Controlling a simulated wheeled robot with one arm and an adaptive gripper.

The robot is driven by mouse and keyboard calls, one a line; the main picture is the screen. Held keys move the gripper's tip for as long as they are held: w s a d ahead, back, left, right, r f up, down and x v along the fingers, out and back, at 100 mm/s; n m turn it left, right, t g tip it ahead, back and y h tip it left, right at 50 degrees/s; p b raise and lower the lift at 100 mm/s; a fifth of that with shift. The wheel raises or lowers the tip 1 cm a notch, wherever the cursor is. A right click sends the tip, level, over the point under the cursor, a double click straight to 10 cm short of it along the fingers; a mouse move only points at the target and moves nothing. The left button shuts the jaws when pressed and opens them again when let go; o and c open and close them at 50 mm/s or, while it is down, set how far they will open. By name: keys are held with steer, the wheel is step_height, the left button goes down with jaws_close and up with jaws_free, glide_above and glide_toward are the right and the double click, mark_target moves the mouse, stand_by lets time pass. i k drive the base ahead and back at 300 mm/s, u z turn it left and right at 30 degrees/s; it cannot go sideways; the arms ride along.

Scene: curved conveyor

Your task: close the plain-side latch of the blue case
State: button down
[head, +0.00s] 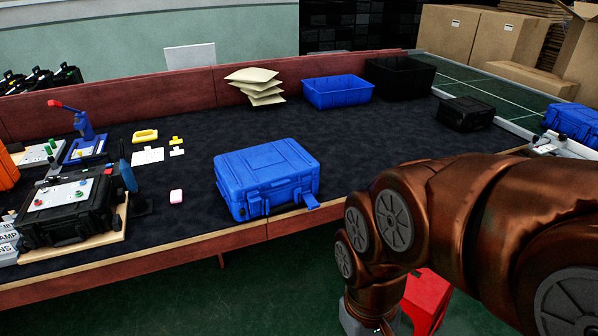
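The blue case (262,168) lies flat on the dark mat of the table, lid down, its front facing me. Its left front latch (256,208) lies against the front wall. Its right front latch (311,202) sticks outward from the case near the right corner and looks open. I cannot tell from any marking which latch is on the plain side. My arm reaches down at the right, in front of the table and apart from the case. My gripper's fingers are outside the picture, below the bottom edge.
A black case (65,212) with several items stands at the left on a wooden board. A blue bin (338,92) and a black bin (400,74) stand behind. The mat right of the case is clear.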

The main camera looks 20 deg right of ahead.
mark_target(311, 203)
steer(key=u, duration=1.85)
steer(key=i, duration=1)
steer(key=z, duration=2.15)
